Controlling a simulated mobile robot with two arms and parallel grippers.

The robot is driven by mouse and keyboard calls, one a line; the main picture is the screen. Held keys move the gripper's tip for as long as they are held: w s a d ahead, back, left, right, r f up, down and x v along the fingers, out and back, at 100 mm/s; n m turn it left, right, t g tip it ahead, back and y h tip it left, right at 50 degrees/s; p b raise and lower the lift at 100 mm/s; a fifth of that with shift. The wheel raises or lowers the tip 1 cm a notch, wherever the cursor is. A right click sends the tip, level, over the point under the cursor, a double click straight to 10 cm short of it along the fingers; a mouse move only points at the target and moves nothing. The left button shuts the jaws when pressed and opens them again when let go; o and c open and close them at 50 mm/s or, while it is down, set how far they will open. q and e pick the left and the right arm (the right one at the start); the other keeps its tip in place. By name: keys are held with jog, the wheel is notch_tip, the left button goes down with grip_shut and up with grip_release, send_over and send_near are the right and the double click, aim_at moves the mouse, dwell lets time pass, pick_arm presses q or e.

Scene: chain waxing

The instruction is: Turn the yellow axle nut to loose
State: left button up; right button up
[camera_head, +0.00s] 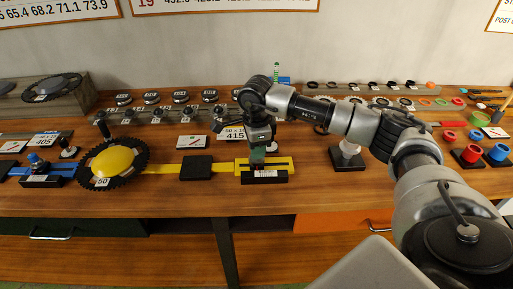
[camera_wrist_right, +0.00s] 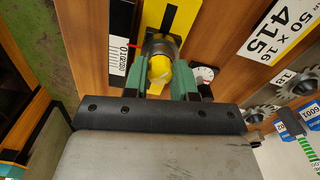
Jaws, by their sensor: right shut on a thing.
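The yellow axle nut (camera_wrist_right: 160,68) shows in the right wrist view, at the end of a dark cylindrical axle piece (camera_wrist_right: 160,44). My right gripper (camera_wrist_right: 168,78) has its green fingers on either side of the nut and is shut on it. In the head view my right gripper (camera_head: 257,157) points down at the right end of the yellow bar (camera_head: 218,168); the nut is hidden there behind the fingers. A small red mark (camera_wrist_right: 134,45) lies beside the axle piece. I cannot read whether the nut stands at loose or tight. My left gripper is not in view.
A big sprocket with a yellow dome (camera_head: 112,160) is on the left of the bar. Several small sprockets stand in rows behind. The front bench edge is clear.

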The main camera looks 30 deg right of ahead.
jog(key=shift+r, duration=0.1)
jog(key=o, duration=0.9)
jog(key=shift+o, duration=0.2)
notch_tip(320, 180, up, 11)
jog(key=b, duration=0.2)
jog(key=shift+f, duration=0.2)
